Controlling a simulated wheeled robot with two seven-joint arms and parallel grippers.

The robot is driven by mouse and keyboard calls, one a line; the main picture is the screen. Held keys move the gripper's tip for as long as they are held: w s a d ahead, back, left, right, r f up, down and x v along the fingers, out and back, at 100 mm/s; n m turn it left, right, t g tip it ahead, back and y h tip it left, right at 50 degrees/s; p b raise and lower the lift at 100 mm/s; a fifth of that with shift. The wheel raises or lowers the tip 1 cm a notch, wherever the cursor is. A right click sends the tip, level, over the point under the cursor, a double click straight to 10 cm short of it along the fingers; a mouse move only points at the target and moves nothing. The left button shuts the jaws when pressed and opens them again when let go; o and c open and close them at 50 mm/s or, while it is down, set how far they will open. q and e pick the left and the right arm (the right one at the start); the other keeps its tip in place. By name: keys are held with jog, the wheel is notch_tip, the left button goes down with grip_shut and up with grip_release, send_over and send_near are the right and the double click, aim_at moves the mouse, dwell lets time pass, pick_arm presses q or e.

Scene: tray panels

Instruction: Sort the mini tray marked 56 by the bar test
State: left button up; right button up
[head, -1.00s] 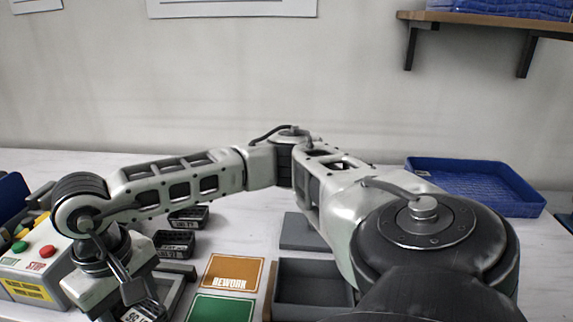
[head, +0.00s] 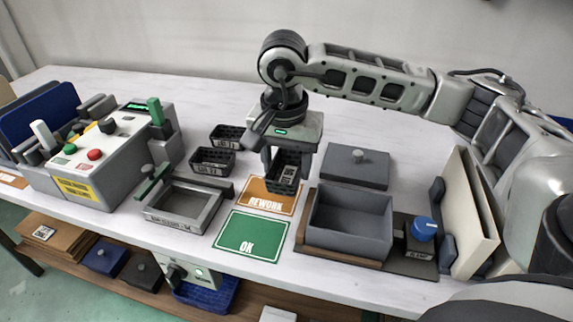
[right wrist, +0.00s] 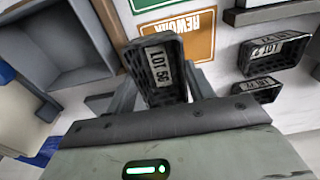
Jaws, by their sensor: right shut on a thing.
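The mini tray marked LOT 56 (head: 285,178) is black and hangs tilted in my right gripper (head: 285,157), over the orange REWORK mat (head: 265,203). In the right wrist view its LOT 56 label (right wrist: 160,66) faces the camera, between the two fingers (right wrist: 160,95). The gripper is shut on it. The green OK mat (head: 246,238) lies empty in front of the REWORK mat. The grey test fixture (head: 205,222) to the left holds no tray. My left gripper is not in view.
Two other black mini trays (head: 213,160) (head: 229,137) stand behind the fixture. The tester with buttons (head: 115,160) is at left. An open grey box (head: 350,225), a grey lid (head: 355,167) and a blue-topped stamp (head: 424,230) are at right.

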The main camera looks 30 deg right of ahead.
aim_at(288, 180)
jog(key=shift+f+b, duration=0.65)
jog(key=shift+f, duration=0.45)
jog(key=shift+f+b, duration=0.4)
jog(key=shift+f, duration=0.55)
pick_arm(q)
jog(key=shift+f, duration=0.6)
pick_arm(e)
jog(key=shift+r, duration=0.15)
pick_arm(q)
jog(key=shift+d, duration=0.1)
pick_arm(e)
jog(key=o, duration=1.1)
jog(key=shift+a, duration=0.1)
jog(key=shift+s, duration=0.1)
